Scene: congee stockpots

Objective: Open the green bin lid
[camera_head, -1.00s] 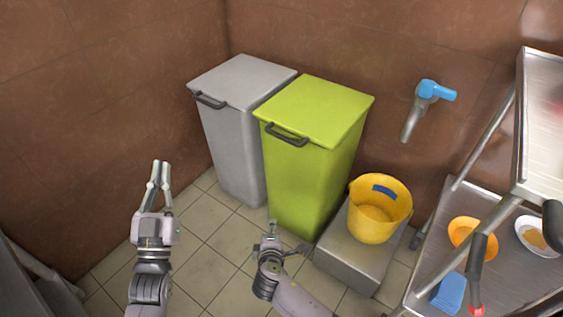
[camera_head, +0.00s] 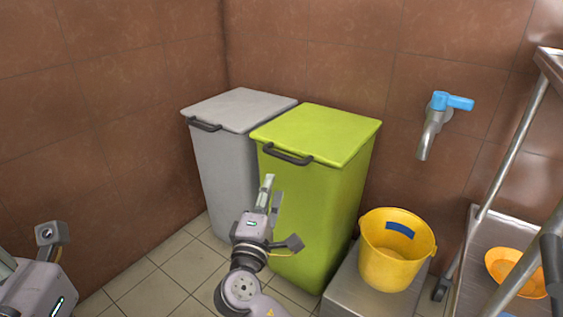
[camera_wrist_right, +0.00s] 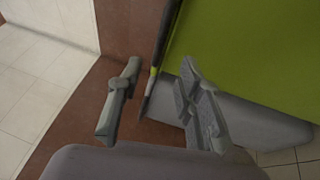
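The green bin (camera_head: 312,210) stands in the corner with its green lid (camera_head: 318,133) lying shut on top. A dark handle (camera_head: 287,155) is on the lid's front edge. My right gripper (camera_head: 267,192) is in front of the green bin, a little below and left of the handle, fingers pointing up. In the right wrist view my right gripper (camera_wrist_right: 158,98) has its fingers apart, with green bin surface (camera_wrist_right: 250,50) beyond them. A dark strip shows between the fingers; I cannot tell whether it is the handle. My left gripper (camera_head: 40,275) is partly cut off at the lower left.
A grey bin (camera_head: 222,165) with its own handle stands close on the green bin's left. A yellow bucket (camera_head: 395,255) sits on a grey block (camera_head: 350,295) to the right. A blue-handled tap (camera_head: 440,115) and a metal rack (camera_head: 512,165) are further right.

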